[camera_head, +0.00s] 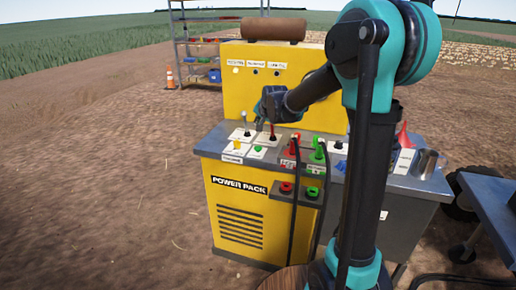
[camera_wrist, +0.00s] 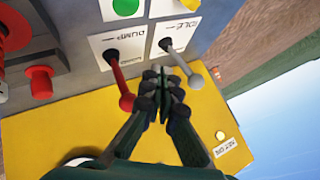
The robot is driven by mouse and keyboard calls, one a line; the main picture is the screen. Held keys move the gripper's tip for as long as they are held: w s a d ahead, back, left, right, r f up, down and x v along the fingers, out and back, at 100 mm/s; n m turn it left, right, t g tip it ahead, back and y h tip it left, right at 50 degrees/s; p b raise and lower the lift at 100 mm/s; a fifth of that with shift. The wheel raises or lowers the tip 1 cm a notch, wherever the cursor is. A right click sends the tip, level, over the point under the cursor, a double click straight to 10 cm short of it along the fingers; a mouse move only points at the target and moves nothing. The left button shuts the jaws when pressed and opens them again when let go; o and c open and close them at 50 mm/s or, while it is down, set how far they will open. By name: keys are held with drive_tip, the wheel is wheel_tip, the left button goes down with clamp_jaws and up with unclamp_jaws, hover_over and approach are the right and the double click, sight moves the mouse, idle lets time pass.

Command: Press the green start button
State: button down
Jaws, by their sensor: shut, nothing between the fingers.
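The green button (camera_head: 258,148) sits on a white plate at the front left of the power pack's grey top. In the wrist view the green button (camera_wrist: 125,7) is at the top edge, partly cut off. My gripper (camera_head: 260,122) is above the panel, behind the button in the head view. In the wrist view my gripper (camera_wrist: 164,76) is shut and empty. Its tips appear between the red-handled DUMP lever (camera_wrist: 122,88) and the grey IDLE lever (camera_wrist: 183,60), apart from the green button. I cannot tell whether the fingers touch either lever.
A yellow button (camera_head: 237,147) lies just left of the green one. Red and green hose couplings (camera_head: 305,152) stand to the right on the yellow power pack (camera_head: 238,205). A red knob (camera_wrist: 40,80) is at the wrist view's left. A shelf rack (camera_head: 200,50) stands behind.

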sight(259, 148)
drive_tip(key=shift+f, duration=4.2)
drive_tip(key=shift+f, duration=0.1)
drive_tip(key=shift+f, duration=0.3)
drive_tip(key=shift+f, duration=0.6)
drive_tip(key=shift+r, duration=1)
drive_tip(key=shift+r, duration=2.55)
